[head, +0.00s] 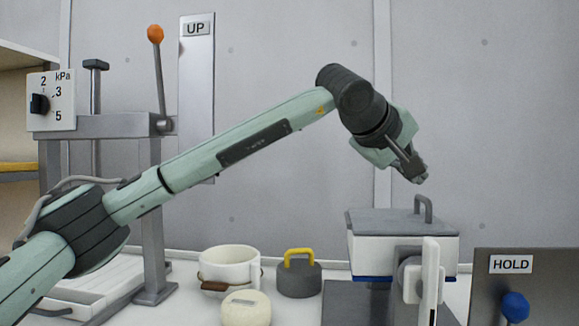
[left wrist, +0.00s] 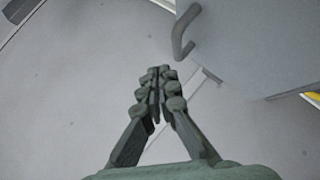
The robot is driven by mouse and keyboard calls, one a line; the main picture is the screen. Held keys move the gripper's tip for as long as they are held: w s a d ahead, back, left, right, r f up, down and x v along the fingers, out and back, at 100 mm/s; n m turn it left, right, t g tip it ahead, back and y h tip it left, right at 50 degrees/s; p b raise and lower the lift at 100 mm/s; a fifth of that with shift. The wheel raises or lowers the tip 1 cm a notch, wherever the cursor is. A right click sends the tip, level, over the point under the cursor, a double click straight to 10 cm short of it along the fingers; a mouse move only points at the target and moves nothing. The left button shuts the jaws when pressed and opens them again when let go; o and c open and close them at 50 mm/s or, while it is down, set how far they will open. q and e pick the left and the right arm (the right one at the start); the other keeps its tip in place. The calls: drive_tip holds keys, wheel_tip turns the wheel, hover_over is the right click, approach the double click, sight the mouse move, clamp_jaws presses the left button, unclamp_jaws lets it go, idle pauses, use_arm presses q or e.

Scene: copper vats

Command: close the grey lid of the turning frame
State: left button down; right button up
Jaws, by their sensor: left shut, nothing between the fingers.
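The grey lid (head: 385,221) lies roughly level across the top of the white box of the turning frame (head: 372,253), at the right in the head view. I cannot tell whether it is fully seated. Its bent grey handle (head: 429,206) stands up at the right side of the lid. In the left wrist view the lid (left wrist: 255,45) fills the upper right, with the handle (left wrist: 182,30) hanging near the top. My left gripper (head: 419,178) is shut and empty just above the handle, apart from it; its closed fingers (left wrist: 157,78) show in the wrist view. My right gripper is out of view.
A white pot (head: 228,262), a cream round block (head: 245,309) and a dark weight with a yellow handle (head: 298,279) stand left of the frame. A HOLD panel (head: 490,285) with a blue knob stands right. A press with an orange-tipped lever (head: 157,75) stands left.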

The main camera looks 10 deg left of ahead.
use_arm(q)
drive_tip(key=shift+d+f, duration=0.3)
drive_tip(key=shift+f, duration=0.1)
drive_tip(key=shift+d+f, duration=0.25)
drive_tip(key=shift+f, duration=0.2)
drive_tip(key=shift+d+f, duration=0.1)
drive_tip(key=shift+f, duration=0.05)
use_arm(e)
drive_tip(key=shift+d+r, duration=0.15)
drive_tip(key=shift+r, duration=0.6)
use_arm(q)
drive_tip(key=shift+r, duration=0.45)
drive_tip(key=s+a+r, duration=0.2)
drive_tip(key=s+r, duration=0.5)
drive_tip(key=r, duration=0.3)
drive_tip(key=shift+a, duration=0.15)
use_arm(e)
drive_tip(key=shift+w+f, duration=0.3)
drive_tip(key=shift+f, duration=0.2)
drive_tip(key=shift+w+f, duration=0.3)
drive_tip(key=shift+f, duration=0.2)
